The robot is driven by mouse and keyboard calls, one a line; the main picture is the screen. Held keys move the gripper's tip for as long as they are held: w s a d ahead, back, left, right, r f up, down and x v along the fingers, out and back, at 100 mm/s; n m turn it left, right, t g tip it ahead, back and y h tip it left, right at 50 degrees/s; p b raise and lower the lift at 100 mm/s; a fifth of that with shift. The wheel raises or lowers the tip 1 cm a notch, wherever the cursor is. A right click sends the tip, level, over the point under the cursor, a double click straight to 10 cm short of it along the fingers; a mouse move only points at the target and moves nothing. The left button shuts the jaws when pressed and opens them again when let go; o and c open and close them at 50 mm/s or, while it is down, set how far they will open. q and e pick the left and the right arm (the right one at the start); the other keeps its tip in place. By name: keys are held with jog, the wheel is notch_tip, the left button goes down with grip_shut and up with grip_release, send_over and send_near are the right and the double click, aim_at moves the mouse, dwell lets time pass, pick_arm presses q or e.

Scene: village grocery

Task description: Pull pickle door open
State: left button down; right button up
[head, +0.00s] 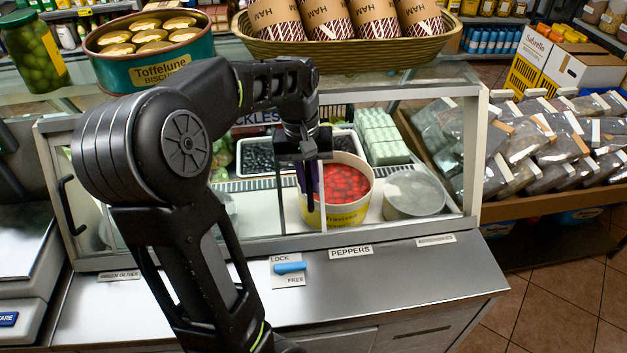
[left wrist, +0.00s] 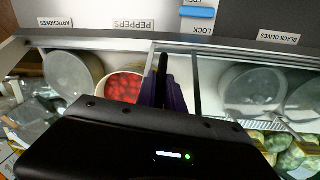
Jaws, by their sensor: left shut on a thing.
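The glass-fronted case (head: 400,228) stands in front of me, with framed glass door panels. My left gripper (head: 312,188) is at the middle of the front, shut on a dark upright door handle (left wrist: 162,70), seen between its purple fingers (left wrist: 160,92) in the left wrist view. Frame edges of the panels stand close together there; I cannot tell how far any door is open. A second black handle (head: 68,205) is at the far left. The PICKLES sign (head: 255,116) is partly hidden behind my arm. My right gripper is not in view.
A blue lever (head: 290,268) lies level on the LOCK/FREE plate below the case. A tub of red peppers (head: 343,185) and a lidded tub (head: 413,194) stand inside.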

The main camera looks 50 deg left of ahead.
pick_arm(q)
jog(key=c, duration=1.5)
grip_release()
jog(key=shift+o, duration=0.2)
jog(key=shift+r, duration=0.1)
jog(key=r, duration=0.7)
jog(key=shift+s+a+r, duration=0.25)
jog(key=shift+r, duration=0.05)
